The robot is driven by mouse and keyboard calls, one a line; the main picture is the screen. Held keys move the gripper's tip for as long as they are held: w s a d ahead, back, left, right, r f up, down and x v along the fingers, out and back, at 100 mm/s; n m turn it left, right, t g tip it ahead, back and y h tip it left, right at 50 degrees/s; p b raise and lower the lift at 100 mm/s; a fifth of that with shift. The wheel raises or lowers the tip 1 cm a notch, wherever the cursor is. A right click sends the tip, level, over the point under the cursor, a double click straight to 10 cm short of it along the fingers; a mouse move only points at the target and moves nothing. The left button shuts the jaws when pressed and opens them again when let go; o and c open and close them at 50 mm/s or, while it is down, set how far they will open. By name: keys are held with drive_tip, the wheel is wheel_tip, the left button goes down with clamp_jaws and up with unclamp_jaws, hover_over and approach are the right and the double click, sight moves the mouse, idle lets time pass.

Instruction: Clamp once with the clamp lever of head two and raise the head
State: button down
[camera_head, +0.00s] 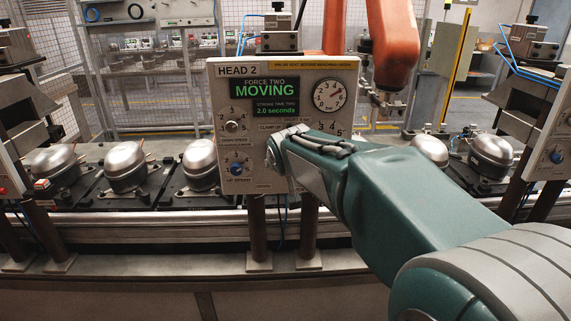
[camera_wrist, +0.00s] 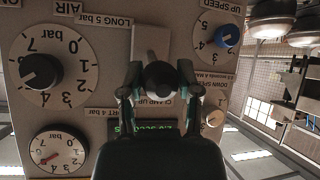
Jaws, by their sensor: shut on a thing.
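The head two panel (camera_head: 240,150) faces me, and its green display (camera_head: 265,92) reads "FORCE TWO MOVING" and "STROKE TIME TWO 2.0 seconds". In the wrist view, which shows the panel upside down, the dark knob of the clamp lever (camera_wrist: 159,76) sits between the two fingers of my gripper (camera_wrist: 159,70). My gripper is shut on it. The lever stands in front of a light plate (camera_wrist: 151,42) beside the "CLAMP UP" label, which is partly covered. In the head view my arm hides the lever and the fingertips.
Panel knobs surround the lever: the blue up speed knob (camera_wrist: 228,36), the down speed knob (camera_wrist: 214,118) and the black air knob (camera_wrist: 40,71). A pressure gauge (camera_head: 329,95) is at the upper right. Silver compressors (camera_head: 125,165) stand along the conveyor. An orange arm (camera_head: 393,40) hangs behind.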

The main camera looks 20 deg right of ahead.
drive_tip(key=shift+w+r+g, duration=0.15)
drive_tip(key=shift+r+g, duration=0.15)
drive_tip(key=shift+w+d+r+g+y, duration=0.1)
drive_tip(key=shift+r+g+y, duration=0.2)
drive_tip(key=shift+g, duration=0.3)
drive_tip(key=shift+c, duration=1.5)
unclamp_jaws()
drive_tip(key=v, duration=1.2)
